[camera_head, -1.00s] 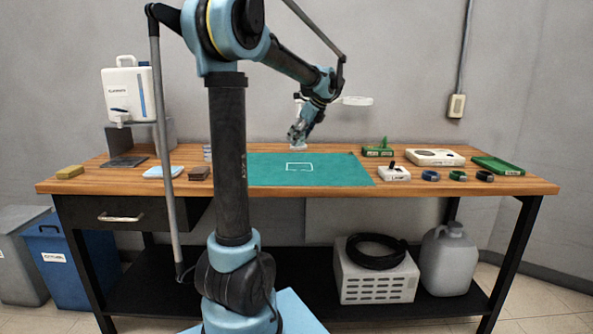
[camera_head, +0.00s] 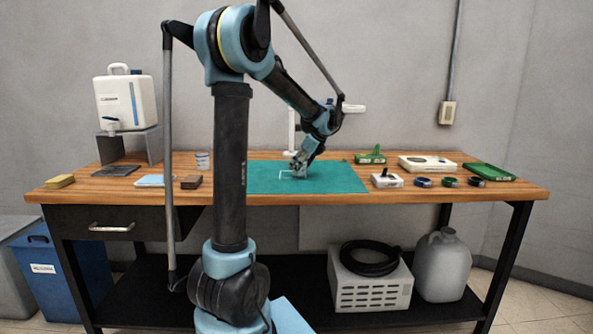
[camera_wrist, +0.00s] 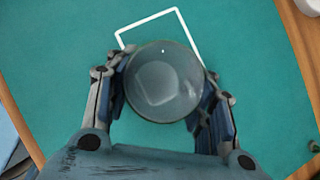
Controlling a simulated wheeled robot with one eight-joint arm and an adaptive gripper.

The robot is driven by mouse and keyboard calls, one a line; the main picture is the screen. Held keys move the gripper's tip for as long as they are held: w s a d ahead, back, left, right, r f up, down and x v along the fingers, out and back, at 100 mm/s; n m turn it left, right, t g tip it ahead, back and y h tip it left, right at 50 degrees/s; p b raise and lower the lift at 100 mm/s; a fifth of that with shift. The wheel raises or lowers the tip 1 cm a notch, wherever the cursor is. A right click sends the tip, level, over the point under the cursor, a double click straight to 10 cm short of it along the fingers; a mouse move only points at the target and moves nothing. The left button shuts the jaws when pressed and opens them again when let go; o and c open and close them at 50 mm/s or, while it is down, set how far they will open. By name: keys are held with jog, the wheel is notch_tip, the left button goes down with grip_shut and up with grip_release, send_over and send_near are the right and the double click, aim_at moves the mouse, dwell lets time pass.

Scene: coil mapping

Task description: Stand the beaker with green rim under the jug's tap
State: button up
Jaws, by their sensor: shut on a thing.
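My gripper (camera_wrist: 165,90) is shut around a clear round beaker (camera_wrist: 163,82), which I see from above in the wrist view. In the head view my gripper (camera_head: 298,166) is low over the green mat (camera_head: 340,178), near the white outlined mark; the beaker is small and partly hidden there. The white jug (camera_head: 124,101) stands on a grey raised stand (camera_head: 152,144) at the left. Its tap (camera_head: 112,122) overhangs a dark flat plate (camera_head: 116,171) on the table.
Another small beaker with a bluish rim (camera_head: 203,161) stands left of the mat. A yellow sponge (camera_head: 60,181), a pale blue cloth (camera_head: 154,181) and a dark block (camera_head: 191,182) lie at the left. A white stand (camera_head: 292,130) rises behind my gripper. Several small items occupy the right side.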

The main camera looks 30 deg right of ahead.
jog(key=shift+f, duration=0.45)
jog(key=shift+f, duration=0.1)
jog(key=o, duration=1)
